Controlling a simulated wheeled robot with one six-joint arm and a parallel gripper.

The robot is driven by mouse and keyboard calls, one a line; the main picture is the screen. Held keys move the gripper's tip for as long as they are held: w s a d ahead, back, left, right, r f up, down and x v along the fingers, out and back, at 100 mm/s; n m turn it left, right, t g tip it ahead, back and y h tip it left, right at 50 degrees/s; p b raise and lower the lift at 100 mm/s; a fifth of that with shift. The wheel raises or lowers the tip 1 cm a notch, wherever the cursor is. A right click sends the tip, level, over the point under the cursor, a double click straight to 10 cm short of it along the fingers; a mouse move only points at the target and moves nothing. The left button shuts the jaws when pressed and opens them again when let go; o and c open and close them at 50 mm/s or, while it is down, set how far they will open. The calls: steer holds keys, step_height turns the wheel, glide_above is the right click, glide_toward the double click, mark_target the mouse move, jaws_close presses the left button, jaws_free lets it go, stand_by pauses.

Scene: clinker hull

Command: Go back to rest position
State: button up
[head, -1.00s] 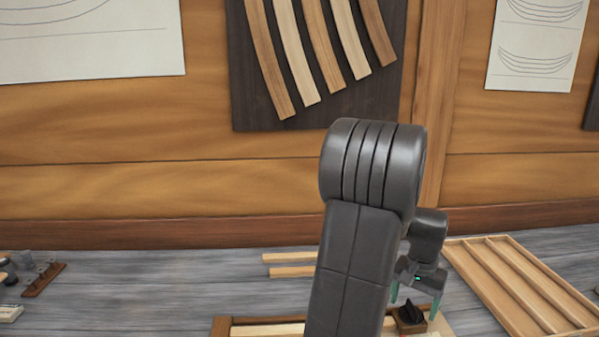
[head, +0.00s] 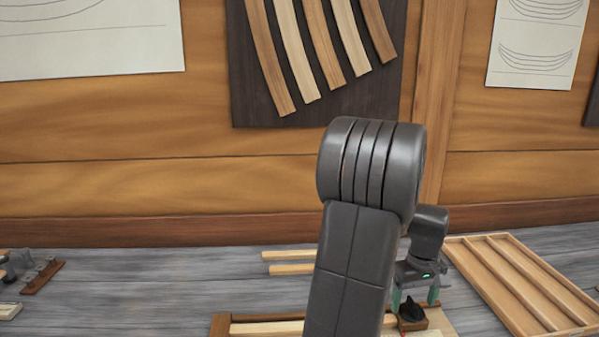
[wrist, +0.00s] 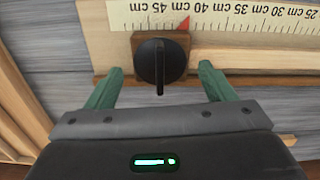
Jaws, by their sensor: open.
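My gripper (head: 415,299) is open with green fingertips spread apart, low over the bench at the right of the head view. In the wrist view my gripper (wrist: 158,88) has its two fingers on either side of a dark knob (wrist: 160,62). The knob sits on a small brown wooden block (wrist: 185,42). The block with its knob also shows in the head view (head: 413,316), just below the fingertips. I cannot tell whether the fingers touch the block. My arm hides part of the bench.
A pale centimetre scale with a red mark (wrist: 235,22) lies beside the block. A compartmented wooden tray (head: 520,285) is at right. Two light strips (head: 290,262) lie behind my arm. Small dark items on a rack (head: 40,275) are at far left. The bench at centre left is clear.

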steer(key=shift+n, duration=0.9)
steer(key=shift+s+r, duration=0.1)
